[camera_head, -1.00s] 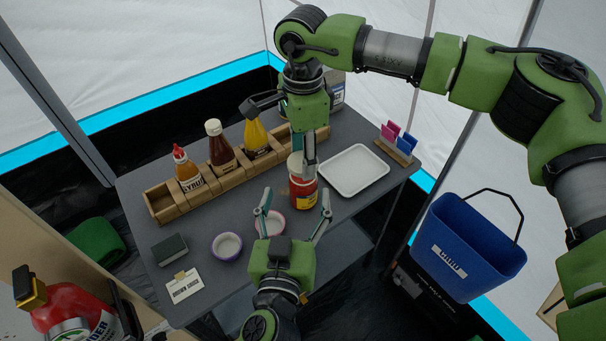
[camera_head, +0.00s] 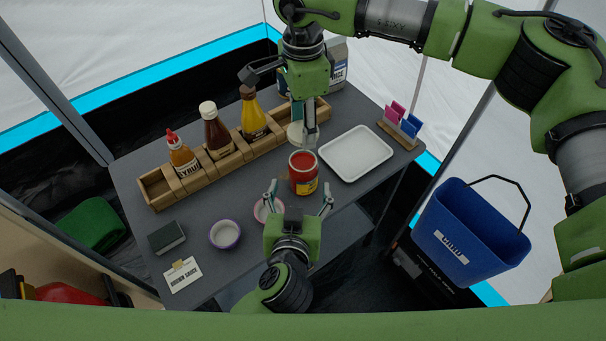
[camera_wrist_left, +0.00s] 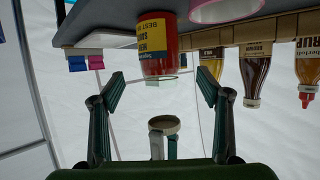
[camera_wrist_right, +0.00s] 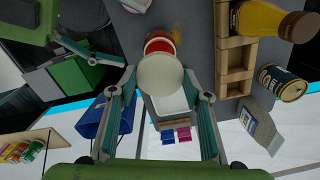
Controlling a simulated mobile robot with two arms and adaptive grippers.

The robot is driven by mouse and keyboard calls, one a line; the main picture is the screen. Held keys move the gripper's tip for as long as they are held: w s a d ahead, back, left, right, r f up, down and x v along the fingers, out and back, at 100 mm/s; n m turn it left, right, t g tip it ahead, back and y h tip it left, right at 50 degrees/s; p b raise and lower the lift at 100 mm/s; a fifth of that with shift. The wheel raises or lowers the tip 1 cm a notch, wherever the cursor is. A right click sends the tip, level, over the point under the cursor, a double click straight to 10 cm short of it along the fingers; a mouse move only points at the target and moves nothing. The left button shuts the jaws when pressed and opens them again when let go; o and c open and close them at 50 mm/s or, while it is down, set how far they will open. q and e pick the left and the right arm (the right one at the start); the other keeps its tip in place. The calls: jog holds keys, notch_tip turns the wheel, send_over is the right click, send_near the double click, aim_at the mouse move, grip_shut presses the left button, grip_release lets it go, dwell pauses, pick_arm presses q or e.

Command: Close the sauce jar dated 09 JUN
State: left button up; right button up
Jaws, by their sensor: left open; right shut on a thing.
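The sauce jar (camera_head: 303,186) is red with a yellow label and stands upright on the table, its mouth uncovered and red sauce showing. I cannot read a date on it. My right gripper (camera_head: 311,138) is shut on a pale round lid (camera_head: 295,133), held above and behind the jar, apart from it. The lid fills the middle of the right wrist view (camera_wrist_right: 160,78). My left gripper (camera_head: 300,194) is open and empty, its fingers on the near side of the jar. In the left wrist view the jar (camera_wrist_left: 157,45) appears inverted beyond the open fingers.
A wooden rack (camera_head: 205,180) with several sauce bottles stands behind left. A white tray (camera_head: 355,153) lies right of the jar. A pink-rimmed bowl (camera_head: 266,211) sits close to my left gripper, and a purple bowl (camera_head: 225,234) farther left. A packet holder (camera_head: 399,142) stands far right.

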aim_at(304, 162)
pick_arm(q)
jog(key=x, duration=0.9)
jog(key=c, duration=1.7)
jog(key=shift+c, duration=0.2)
pick_arm(e)
jog(key=shift+f, duration=2.45)
